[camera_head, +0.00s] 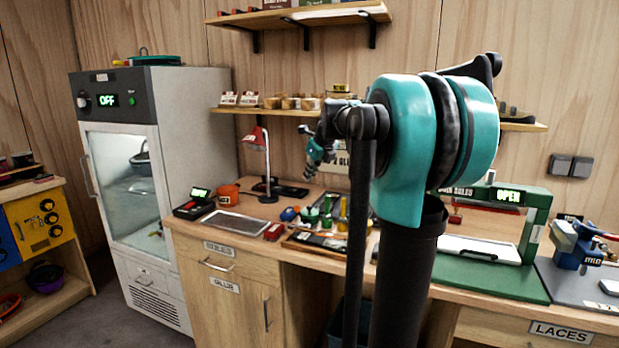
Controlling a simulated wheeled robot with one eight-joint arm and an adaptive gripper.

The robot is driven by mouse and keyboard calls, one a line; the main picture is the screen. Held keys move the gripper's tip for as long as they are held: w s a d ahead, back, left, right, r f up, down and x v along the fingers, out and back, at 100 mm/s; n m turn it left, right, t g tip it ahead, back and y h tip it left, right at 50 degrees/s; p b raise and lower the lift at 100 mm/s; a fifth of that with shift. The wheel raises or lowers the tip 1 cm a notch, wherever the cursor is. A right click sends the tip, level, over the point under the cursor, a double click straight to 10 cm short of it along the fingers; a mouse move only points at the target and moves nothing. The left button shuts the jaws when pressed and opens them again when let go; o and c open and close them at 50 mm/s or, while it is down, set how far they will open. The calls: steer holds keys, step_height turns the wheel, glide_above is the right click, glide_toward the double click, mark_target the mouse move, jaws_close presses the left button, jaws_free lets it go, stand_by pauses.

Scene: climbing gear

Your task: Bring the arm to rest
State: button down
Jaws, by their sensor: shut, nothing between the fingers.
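My arm (430,140) rises in the right middle of the head view, with large teal joints and black links. It is folded and hides part of the bench behind it. My gripper (311,166) shows small beyond the arm, left of the black link, in front of the wall above the bench. It looks shut and empty, and it appears clear of the bench top.
A wooden bench (240,265) runs along the wall with a red lamp (257,145), small tools and a green press-like machine (515,215) marked OPEN. A cabinet (195,140) showing OFF stands left. Wall shelves (300,16) hang above. Floor shows at lower left.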

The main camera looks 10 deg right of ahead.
steer(key=s+a+f+n+g+h, duration=0.2)
steer(key=s+f+n, duration=2.8)
steer(key=s, duration=0.3)
steer(key=shift+s+a+f, duration=0.35)
steer(key=shift+a+f, duration=0.05)
steer(key=shift+f, duration=0.05)
